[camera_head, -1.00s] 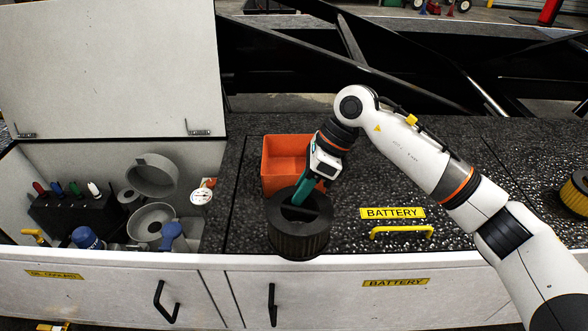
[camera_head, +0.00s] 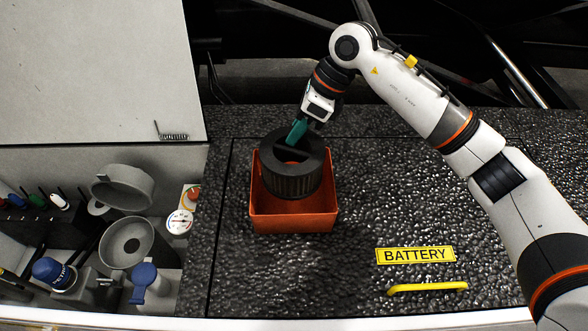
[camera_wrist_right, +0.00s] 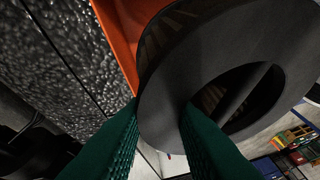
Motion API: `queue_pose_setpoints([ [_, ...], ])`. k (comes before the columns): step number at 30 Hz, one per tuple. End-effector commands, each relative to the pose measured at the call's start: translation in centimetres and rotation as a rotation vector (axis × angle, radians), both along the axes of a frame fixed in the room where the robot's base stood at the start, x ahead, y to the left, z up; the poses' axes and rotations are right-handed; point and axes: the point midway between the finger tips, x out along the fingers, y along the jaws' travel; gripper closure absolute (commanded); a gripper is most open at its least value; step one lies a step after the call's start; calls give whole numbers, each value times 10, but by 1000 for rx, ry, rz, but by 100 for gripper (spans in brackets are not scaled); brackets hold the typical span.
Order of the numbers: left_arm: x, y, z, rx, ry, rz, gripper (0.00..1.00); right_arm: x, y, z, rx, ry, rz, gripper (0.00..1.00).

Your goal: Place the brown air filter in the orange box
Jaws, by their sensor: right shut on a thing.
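The air filter (camera_head: 292,180) is a dark, ribbed ring with a brownish inside, seen in the head view over the orange box (camera_head: 292,222). My right gripper (camera_head: 297,133) is shut on the filter at its upper edge. The filter covers much of the box opening, and its lower part appears to be within or just above the box; I cannot tell if it touches the floor. In the right wrist view the green fingers (camera_wrist_right: 160,130) straddle the filter's rim (camera_wrist_right: 175,85), with an orange box wall (camera_wrist_right: 125,35) behind it. My left gripper is not in view.
The box stands on a black textured top with a yellow BATTERY label (camera_head: 416,255) and a yellow handle (camera_head: 428,288) to its right. An open compartment at left holds a grey cup (camera_head: 127,243), a blue-capped item (camera_head: 52,272) and a gauge (camera_head: 180,222). Its raised lid (camera_head: 95,75) stands behind.

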Motion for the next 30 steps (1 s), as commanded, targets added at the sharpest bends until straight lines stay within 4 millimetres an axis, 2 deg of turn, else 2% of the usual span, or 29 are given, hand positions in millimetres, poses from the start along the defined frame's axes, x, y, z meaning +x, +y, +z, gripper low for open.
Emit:
queue_pose_setpoints([
  [6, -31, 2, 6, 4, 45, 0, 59, -1, 0, -40, 0, 6, 0, 100],
  [9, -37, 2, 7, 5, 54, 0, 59, -1, 0, -50, 1, 3, 0, 100],
  [14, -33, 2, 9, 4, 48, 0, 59, -1, 0, -63, 1, 4, 0, 100],
  [20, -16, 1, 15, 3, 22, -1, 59, -1, 0, -89, 1, 4, 1, 100],
  [29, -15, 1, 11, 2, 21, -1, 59, 0, 0, -93, 0, 0, 1, 100],
  [30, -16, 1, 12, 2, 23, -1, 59, -1, 0, -92, -1, 1, 1, 72],
])
